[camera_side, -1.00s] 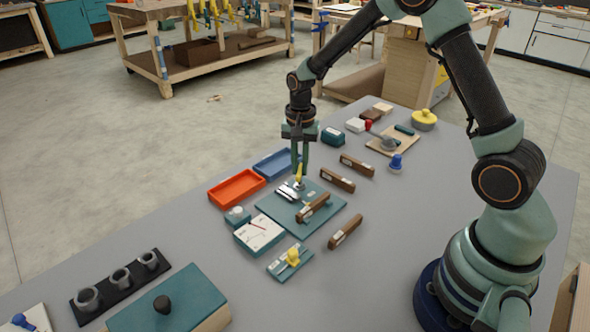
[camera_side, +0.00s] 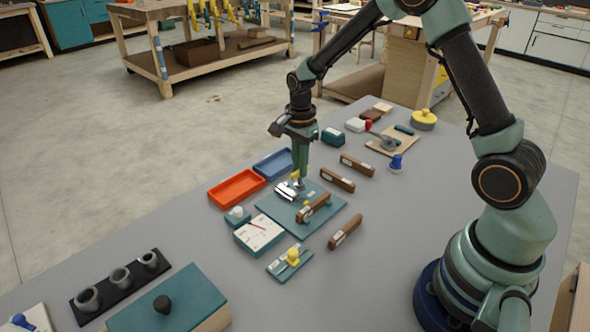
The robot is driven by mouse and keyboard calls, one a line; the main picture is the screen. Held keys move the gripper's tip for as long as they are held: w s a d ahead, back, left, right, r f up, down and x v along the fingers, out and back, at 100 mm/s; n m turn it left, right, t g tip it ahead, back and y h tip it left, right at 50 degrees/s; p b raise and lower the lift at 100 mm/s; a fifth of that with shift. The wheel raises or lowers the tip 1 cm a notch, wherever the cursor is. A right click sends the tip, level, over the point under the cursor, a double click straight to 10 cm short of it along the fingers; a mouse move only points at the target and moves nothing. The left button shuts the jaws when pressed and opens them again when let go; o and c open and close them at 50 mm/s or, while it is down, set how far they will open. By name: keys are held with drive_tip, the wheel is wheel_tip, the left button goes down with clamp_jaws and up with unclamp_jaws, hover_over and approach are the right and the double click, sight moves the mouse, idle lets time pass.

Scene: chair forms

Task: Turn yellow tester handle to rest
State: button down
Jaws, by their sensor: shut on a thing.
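The yellow tester handle (camera_side: 295,175) stands at the back corner of the teal tester plate (camera_side: 327,222), beside a silvery metal part (camera_side: 286,190). My gripper (camera_side: 299,180) points straight down over that corner and is shut on the yellow handle. The fingers cover much of the handle, so its exact angle cannot be told. A brown wooden bar (camera_side: 313,208) lies on the plate, with a small yellow spot near its left end.
A white dial box (camera_side: 259,235) and a second yellow knob on a small teal plate (camera_side: 277,268) are close in front. Orange (camera_side: 237,188) and blue (camera_side: 273,164) trays lie behind left. Loose brown bars (camera_side: 345,231) lie to the right.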

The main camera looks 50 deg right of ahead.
drive_tip(key=shift+r, duration=0.1)
drive_tip(key=c, duration=0.9)
unclamp_jaws()
wheel_tip(320, 180, up, 12)
drive_tip(key=shift+r, duration=0.1)
